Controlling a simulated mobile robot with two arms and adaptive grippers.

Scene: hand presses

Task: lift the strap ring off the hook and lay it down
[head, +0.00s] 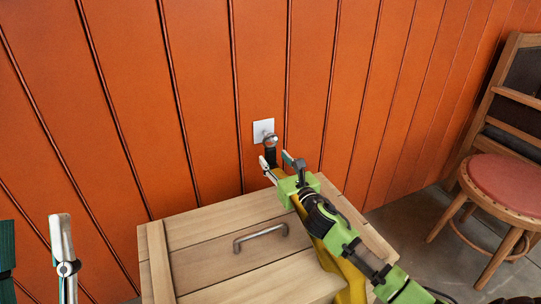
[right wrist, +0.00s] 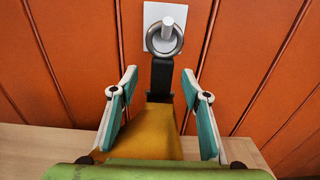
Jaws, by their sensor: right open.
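A grey metal ring (right wrist: 165,39) hangs on a pale peg-like hook (right wrist: 168,27) that sticks out from a white wall plate (right wrist: 153,14). A black strap (right wrist: 162,78) runs down from the ring into a wide mustard-yellow piece (right wrist: 148,132). In the head view, the ring (head: 271,139) is small and the strap (head: 271,157) is partly covered by my gripper. My right gripper (right wrist: 162,90) is open just below the ring, its teal-padded fingers on either side of the strap with gaps on both sides. My left gripper (head: 36,255) is open and empty at the lower left.
A light wooden cabinet (head: 205,259) with a metal handle (head: 260,236) stands below the hook against the orange panelled wall (head: 200,90). Its top is bare on the left; my right arm crosses its right part. A red-seated wooden chair (head: 505,185) stands at the right.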

